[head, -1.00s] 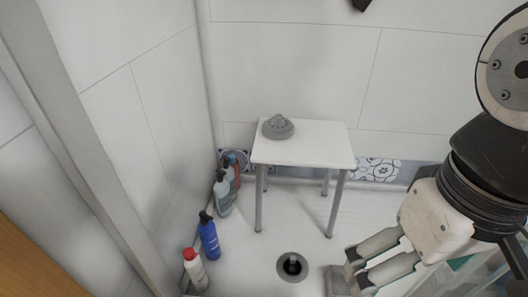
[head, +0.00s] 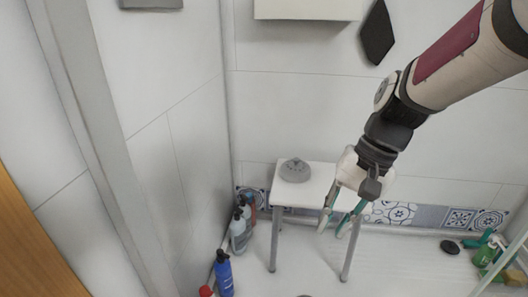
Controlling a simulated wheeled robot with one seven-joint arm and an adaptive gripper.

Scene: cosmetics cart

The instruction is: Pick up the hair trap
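The hair trap, a grey domed disc (head: 295,171), sits on the left part of the small white stool top (head: 321,180) in the head view. My gripper (head: 331,232) is to the right of it, in front of the stool's right side in the picture. Its two fingers point down and are apart, with teal inner sides and nothing between them. The gripper hides the right part of the stool top. The hair trap is in full view and nothing touches it from above.
Several bottles, including a blue one (head: 223,272), stand along the left wall beside the stool. Green bottles (head: 486,252) and a dark oval thing (head: 449,247) lie at the far right. A white box (head: 306,9) is on the wall above. The space over the hair trap is clear.

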